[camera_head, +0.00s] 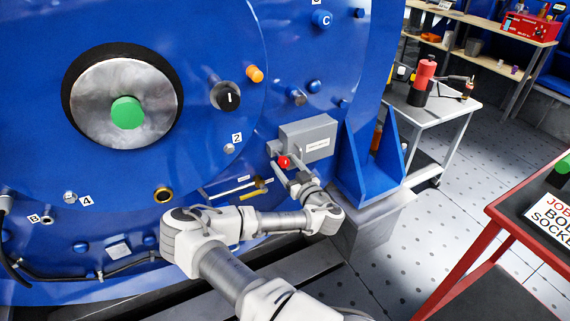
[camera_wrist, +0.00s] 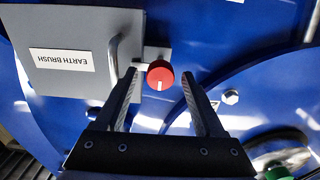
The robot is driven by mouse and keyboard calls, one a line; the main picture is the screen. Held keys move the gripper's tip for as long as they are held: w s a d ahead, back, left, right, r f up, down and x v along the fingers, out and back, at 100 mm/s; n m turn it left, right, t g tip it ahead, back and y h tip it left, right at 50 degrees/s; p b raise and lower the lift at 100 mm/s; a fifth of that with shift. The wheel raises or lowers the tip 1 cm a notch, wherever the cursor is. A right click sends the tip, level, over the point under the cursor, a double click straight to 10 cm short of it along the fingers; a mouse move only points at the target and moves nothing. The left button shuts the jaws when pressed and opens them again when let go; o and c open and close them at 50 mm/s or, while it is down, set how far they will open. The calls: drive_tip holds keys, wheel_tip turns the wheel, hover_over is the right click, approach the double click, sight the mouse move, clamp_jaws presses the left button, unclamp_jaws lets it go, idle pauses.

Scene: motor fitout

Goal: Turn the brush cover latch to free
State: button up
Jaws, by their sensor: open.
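The brush cover is a grey box on the blue motor face, at centre right in the head view (camera_head: 308,130). In the wrist view the cover (camera_wrist: 75,83) shows upside down, with a label reading EARTH BRUSH and a handle. The latch is a round red knob beside the cover (camera_head: 283,163); in the wrist view the knob (camera_wrist: 160,70) shows a short white line, upright in that picture. My gripper (camera_wrist: 159,76) is open and empty. Its fingertips are on either side of the knob, with a gap visible on the right; contact on the left is unclear.
A blue bracket (camera_head: 371,160) stands right of the cover. Screwdriver-like tools (camera_head: 240,187) lie below left of it. A black knob (camera_head: 228,96) and an orange button (camera_head: 255,74) are up left. A red-framed table (camera_head: 500,210) stands at right, with floor free between.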

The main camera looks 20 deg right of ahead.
clamp_jaws()
idle(0.3)
